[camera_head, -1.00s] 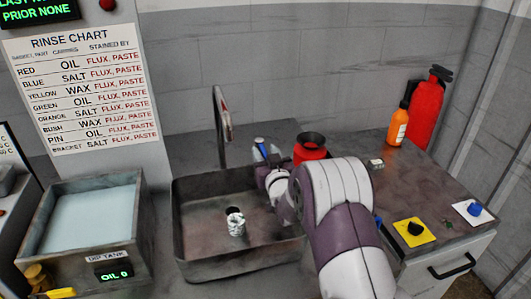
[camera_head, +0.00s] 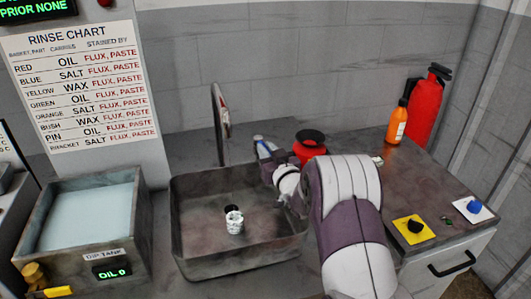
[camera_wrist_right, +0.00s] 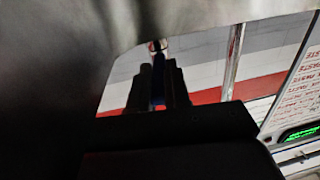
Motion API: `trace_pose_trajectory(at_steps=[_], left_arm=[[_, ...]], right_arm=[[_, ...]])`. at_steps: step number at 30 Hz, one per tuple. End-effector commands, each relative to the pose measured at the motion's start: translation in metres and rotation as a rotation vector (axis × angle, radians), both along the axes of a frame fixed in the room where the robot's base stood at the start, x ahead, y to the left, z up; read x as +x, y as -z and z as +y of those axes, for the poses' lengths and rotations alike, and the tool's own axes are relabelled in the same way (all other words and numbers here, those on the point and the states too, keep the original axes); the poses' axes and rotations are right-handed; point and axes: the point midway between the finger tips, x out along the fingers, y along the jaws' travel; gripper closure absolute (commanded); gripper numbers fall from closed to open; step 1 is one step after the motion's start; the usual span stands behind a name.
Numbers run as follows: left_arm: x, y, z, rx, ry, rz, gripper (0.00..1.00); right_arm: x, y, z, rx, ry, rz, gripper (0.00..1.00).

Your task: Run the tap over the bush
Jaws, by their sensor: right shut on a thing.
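The tap (camera_head: 221,125) is a thin grey post with a bent spout at the back edge of the sink (camera_head: 185,250). The bush (camera_head: 235,224) is a small pale metal cylinder with a dark top, standing in the sink basin. No water stream can be made out. My right gripper (camera_head: 265,152) is at the sink's back right, shut on a small blue piece (camera_head: 259,139) that looks like the tap's handle. A bit of blue also shows between the dark fingers in the right wrist view (camera_wrist_right: 158,92). My left gripper is out of view.
A red container (camera_head: 308,152) stands just right of my right gripper. The dip tank (camera_head: 135,215) is left of the sink. An orange bottle (camera_head: 397,122) and a red extinguisher (camera_head: 427,105) stand at the back right. Yellow (camera_head: 415,230) and white (camera_head: 472,210) knob plates lie on the counter.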

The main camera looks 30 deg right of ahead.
Motion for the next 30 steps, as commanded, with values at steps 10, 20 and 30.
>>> trace_pose_trajectory(at_steps=[10,20,30], left_arm=[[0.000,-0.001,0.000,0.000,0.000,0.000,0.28],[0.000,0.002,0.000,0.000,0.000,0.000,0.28],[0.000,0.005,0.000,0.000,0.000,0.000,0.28]], right_arm=[[0.001,-0.003,0.000,-0.002,0.002,-0.005,0.57],[-0.017,-0.002,0.002,-0.001,0.003,-0.003,0.57],[-0.073,-0.002,0.008,-0.001,0.002,-0.004,0.57]])
